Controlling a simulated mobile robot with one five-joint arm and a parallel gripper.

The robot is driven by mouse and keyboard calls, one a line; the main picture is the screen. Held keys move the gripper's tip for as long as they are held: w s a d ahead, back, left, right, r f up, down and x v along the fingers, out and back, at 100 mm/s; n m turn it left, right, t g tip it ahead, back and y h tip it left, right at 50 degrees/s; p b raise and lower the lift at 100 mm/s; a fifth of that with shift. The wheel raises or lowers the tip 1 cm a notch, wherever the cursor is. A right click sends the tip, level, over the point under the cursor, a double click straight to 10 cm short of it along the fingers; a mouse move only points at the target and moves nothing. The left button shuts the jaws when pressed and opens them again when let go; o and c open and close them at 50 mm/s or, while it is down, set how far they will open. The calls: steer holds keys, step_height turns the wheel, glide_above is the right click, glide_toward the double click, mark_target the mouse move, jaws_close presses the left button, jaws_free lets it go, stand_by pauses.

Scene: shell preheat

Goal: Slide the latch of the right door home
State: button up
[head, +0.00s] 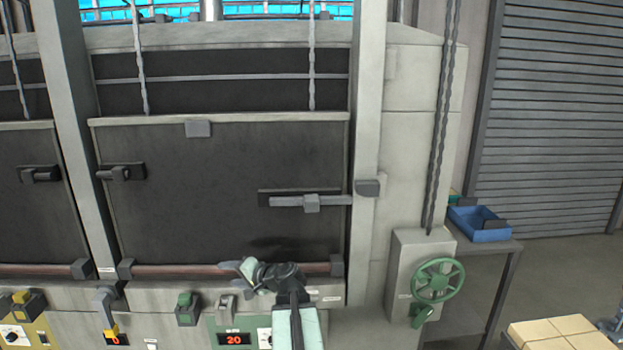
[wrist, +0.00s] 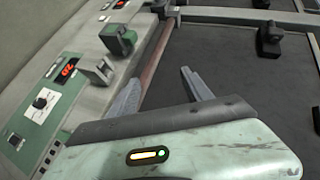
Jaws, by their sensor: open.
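The right door (head: 220,225) is a dark panel standing lowered in its pale frame. Its latch is a grey sliding bar (head: 285,201) with a square knob (head: 311,203), on a dark plate at the door's right side. The bar's right end reaches the frame post, close to a grey keeper block (head: 367,188); I cannot tell whether it sits inside the keeper. My gripper (head: 238,266) is in front of the door's bottom edge, below and left of the latch. In the wrist view my gripper (wrist: 158,88) has its two fingers apart with nothing between them. The latch bar is not recognisable there.
A control panel (head: 222,338) with a red 20 display and switches runs below the door. A green handwheel (head: 438,280) on a grey box stands right. A blue bin (head: 478,224) sits on a side table. The door face between gripper and latch looks clear.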

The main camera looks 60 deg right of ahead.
steer(key=s+d+r+m+t+h+p, duration=0.1)
steer(key=s+d+r+m+h+p, duration=0.15)
steer(key=s+d+r, duration=0.45)
steer(key=s+d+r+m+t+h+p, duration=0.1)
steer(key=s+d+r+m+h, duration=0.3)
steer(key=d, duration=0.4)
steer(key=m+h+p, duration=0.1)
steer(key=m+h, duration=0.2)
glide_toward(314, 208)
steer(key=x, duration=0.4)
steer(key=shift+g, duration=0.3)
steer(key=x, duration=0.7)
steer(key=shift+w+d+r, duration=0.2)
steer(key=shift+w+r, duration=0.05)
steer(key=shift+w, duration=0.05)
jaws_close()
steer(key=shift+a, duration=0.1)
